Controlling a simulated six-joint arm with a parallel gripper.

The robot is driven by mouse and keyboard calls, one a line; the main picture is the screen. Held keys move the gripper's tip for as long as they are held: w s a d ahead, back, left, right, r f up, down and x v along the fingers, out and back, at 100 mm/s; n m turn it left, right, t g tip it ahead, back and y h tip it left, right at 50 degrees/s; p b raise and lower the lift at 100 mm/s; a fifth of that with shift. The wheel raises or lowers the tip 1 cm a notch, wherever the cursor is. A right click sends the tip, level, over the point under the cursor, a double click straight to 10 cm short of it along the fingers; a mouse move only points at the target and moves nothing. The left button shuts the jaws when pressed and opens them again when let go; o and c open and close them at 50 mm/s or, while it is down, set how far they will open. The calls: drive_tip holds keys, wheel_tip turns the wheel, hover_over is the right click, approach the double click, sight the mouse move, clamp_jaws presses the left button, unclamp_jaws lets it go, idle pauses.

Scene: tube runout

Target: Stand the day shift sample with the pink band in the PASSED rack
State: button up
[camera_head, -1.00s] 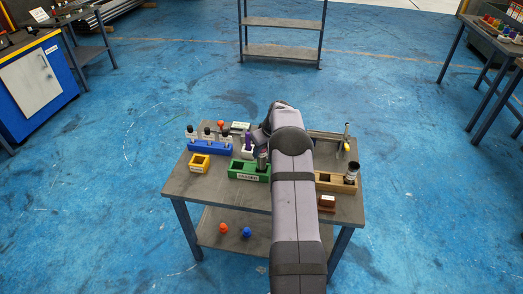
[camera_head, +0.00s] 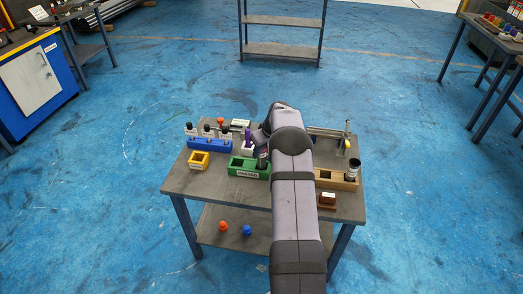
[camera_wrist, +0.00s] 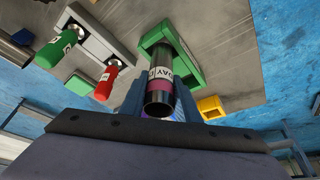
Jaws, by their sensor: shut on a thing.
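The day shift sample is a dark tube (camera_wrist: 158,98) with a white label reading DAY and a pink band; it is in my gripper (camera_wrist: 158,108), whose blue fingers stand on both sides of it. In the head view the tube (camera_head: 263,159) shows at the right end of the green PASSED rack (camera_head: 236,172), beside my arm. The green rack (camera_wrist: 187,70) lies just beyond the tube in the wrist view. The tube's lower end is hidden, so I cannot tell how deep it sits in the slot.
A yellow box (camera_head: 198,160) and a blue rack (camera_head: 209,146) with several dark-capped tubes stand left. My arm hides the table's middle.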

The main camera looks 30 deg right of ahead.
sight(262, 158)
drive_tip(key=shift+f+b, duration=1.25)
drive_tip(key=shift+f, duration=0.65)
drive_tip(key=o, duration=1.2)
drive_tip(key=shift+o, duration=0.2)
drive_tip(key=shift+b+v, duration=0.65)
drive_tip(key=shift+v, duration=2.9)
drive_tip(key=shift+r, duration=0.15)
